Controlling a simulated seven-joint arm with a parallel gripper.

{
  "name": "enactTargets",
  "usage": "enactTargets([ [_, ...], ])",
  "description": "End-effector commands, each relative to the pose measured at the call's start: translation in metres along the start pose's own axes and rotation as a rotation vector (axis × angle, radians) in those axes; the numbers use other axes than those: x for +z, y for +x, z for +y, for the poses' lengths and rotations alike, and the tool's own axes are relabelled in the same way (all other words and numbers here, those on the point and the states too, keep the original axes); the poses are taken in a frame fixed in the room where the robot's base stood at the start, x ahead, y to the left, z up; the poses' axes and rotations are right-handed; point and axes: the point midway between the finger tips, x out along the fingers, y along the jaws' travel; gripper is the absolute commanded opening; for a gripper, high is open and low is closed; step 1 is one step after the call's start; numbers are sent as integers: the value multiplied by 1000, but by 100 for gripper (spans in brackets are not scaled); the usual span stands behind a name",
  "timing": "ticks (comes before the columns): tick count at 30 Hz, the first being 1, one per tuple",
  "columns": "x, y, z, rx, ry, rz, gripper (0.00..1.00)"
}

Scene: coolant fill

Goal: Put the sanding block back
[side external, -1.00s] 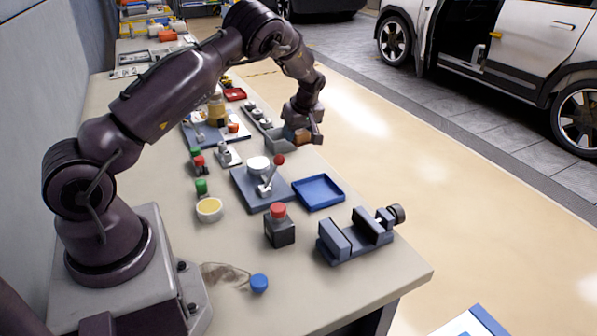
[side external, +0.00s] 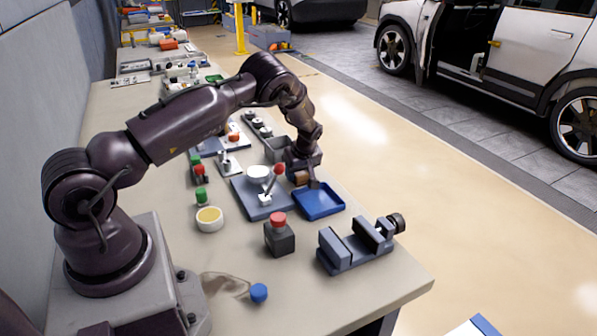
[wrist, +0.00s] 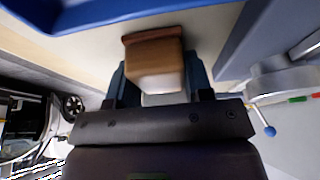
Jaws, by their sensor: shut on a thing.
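The sanding block (wrist: 154,62) is a brown and tan block between the two fingers of my gripper (wrist: 155,85) in the wrist view. In the side view the block (side external: 300,178) is held at the back left edge of the blue tray (side external: 328,214), and my gripper (side external: 306,180) is shut on it. The tray also shows at the top of the wrist view (wrist: 110,12), ahead of the block. The block looks raised above the bench, but its exact height is unclear. The visible part of the tray floor is bare.
A vise (side external: 355,246) and a red-topped dark block (side external: 279,236) stand in front.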

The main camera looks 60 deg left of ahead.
Motion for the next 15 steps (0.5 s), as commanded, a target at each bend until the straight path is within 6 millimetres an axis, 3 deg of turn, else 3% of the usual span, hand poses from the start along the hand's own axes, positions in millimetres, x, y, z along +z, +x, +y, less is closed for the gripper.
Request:
enactTargets([
  [5, 1, 3, 0, -1, 1, 0, 25],
  [6, 1, 2, 0, -1, 0, 0, 54],
  [9, 1, 2, 0, -1, 0, 0, 72],
  [15, 1, 2, 0, -1, 0, 0, 72],
])
